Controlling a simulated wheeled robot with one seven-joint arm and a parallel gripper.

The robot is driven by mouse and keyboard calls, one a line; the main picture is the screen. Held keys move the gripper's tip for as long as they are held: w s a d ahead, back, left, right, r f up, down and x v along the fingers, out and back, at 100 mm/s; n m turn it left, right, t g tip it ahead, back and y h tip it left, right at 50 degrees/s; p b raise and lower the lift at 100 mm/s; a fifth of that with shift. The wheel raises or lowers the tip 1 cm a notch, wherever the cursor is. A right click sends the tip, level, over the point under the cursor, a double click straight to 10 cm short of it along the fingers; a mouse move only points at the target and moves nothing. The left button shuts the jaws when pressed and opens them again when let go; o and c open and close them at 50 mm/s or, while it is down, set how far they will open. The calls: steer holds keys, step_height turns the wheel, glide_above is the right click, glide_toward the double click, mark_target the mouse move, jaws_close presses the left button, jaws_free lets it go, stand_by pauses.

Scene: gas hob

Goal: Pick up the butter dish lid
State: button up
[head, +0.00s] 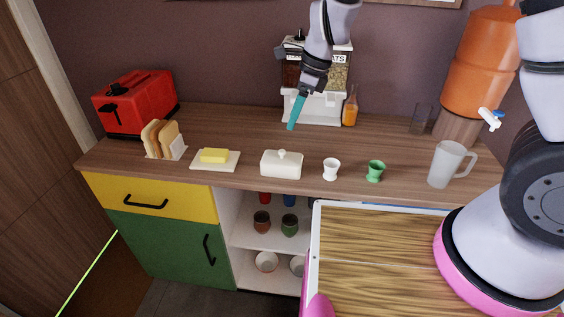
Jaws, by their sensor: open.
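The butter dish lid (281,165) is a white rounded box with a small knob on top. It sits on the wooden counter near the front edge, right of the butter. The butter (214,156) is a yellow block lying uncovered on a white dish (232,163). My gripper (292,126) has teal fingers and hangs above the counter, behind and slightly right of the lid in the picture. It is open and apart from the lid, with nothing seen between its fingers.
A toast rack with bread (163,140) and a red toaster (137,103) stand left. A white egg cup (331,169), a green egg cup (375,171) and a frosted jug (447,164) stand right. A cereal dispenser (326,107) and orange bottle (350,107) stand behind.

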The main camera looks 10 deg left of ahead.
glide_above(282, 151)
steer(key=d, duration=0.1)
steer(key=f, duration=0.6)
steer(key=shift+s+d, duration=0.15)
steer(key=shift+d, duration=0.05)
steer(key=x, duration=0.5)
steer(key=shift+d+f, duration=0.15)
steer(key=shift+d, duration=0.15)
steer(key=shift+w, duration=0.2)
jaws_close()
stand_by(0.4)
